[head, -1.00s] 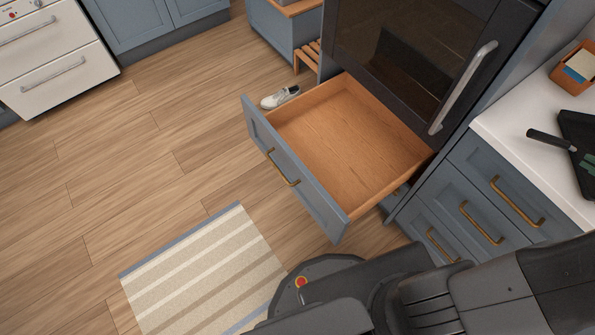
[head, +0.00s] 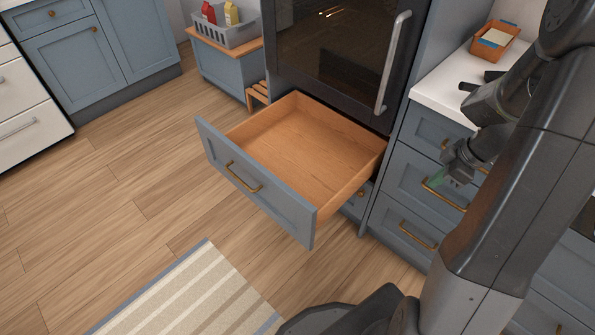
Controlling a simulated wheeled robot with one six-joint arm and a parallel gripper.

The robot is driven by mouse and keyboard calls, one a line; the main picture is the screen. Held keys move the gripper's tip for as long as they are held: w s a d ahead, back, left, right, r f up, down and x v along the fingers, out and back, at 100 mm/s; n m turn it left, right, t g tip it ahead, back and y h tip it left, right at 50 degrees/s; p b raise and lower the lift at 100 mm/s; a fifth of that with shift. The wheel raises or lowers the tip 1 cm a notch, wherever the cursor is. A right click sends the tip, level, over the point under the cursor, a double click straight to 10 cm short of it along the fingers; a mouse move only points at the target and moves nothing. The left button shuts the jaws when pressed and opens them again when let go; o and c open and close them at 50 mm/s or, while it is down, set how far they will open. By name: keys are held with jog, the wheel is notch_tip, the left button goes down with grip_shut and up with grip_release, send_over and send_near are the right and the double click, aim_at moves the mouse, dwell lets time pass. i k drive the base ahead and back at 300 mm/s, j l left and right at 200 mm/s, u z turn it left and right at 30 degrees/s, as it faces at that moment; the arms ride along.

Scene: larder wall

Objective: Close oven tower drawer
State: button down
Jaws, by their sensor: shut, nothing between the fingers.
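The oven tower drawer (head: 255,198) is pulled far out below the dark oven (head: 325,50). It has a blue front with a brass handle (head: 243,178) and a bare wooden inside, which is empty. My gripper (head: 447,178) hangs at the right, in front of the blue drawers beside the tower. It is small and partly dark in the view; its fingers are shut and hold nothing. It is apart from the open drawer, to the right of it.
A white counter (head: 440,92) with an orange box (head: 494,42) stands at the right. A striped rug (head: 190,295) lies in front of the drawer. A grey crate (head: 228,30) with bottles sits on a low cabinet at the back. The wooden floor left of the drawer is clear.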

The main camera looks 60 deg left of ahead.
aim_at(298, 159)
jog(key=u, duration=1.65)
jog(key=i+l+u, duration=0.15)
jog(key=i+u, duration=0.2)
jog(key=i+l+u, duration=0.35)
jog(key=k+j, duration=0.05)
jog(key=j, duration=0.05)
